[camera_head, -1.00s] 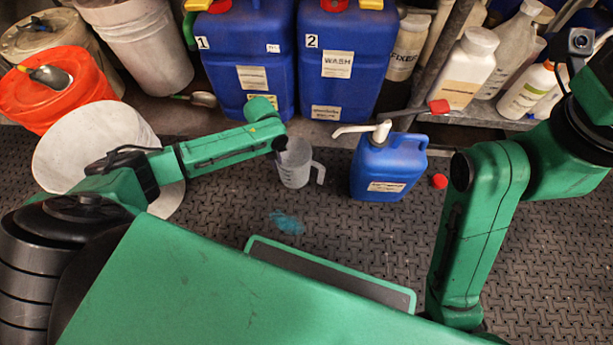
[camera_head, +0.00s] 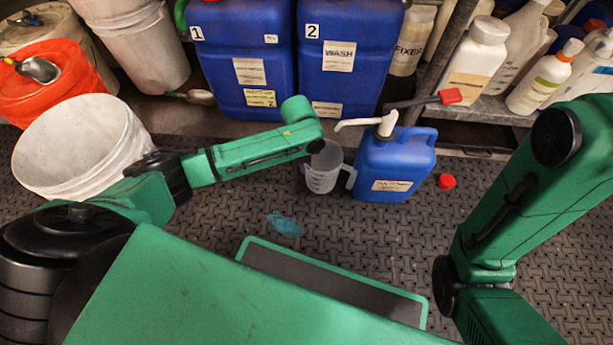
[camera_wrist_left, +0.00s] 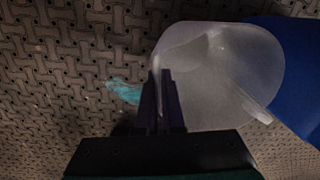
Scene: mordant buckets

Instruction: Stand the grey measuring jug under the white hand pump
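The grey translucent measuring jug (camera_head: 323,170) is upright beside the blue jerrycan (camera_head: 391,172), its handle towards the can; I cannot tell whether its base touches the floor. The white hand pump (camera_head: 388,124) stands on the can, and its spout points left, with the tip just above the jug's right side in the picture. In the left wrist view my left gripper (camera_wrist_left: 161,98) is shut on the wall of the jug (camera_wrist_left: 225,70). In the head view my forearm hides its fingers. My right gripper is out of view; only its arm shows at right.
A white bucket (camera_head: 75,150) is at left. A red cap (camera_head: 446,181) lies right of the jerrycan. A blue stain (camera_head: 285,224) marks the otherwise clear mat in front.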

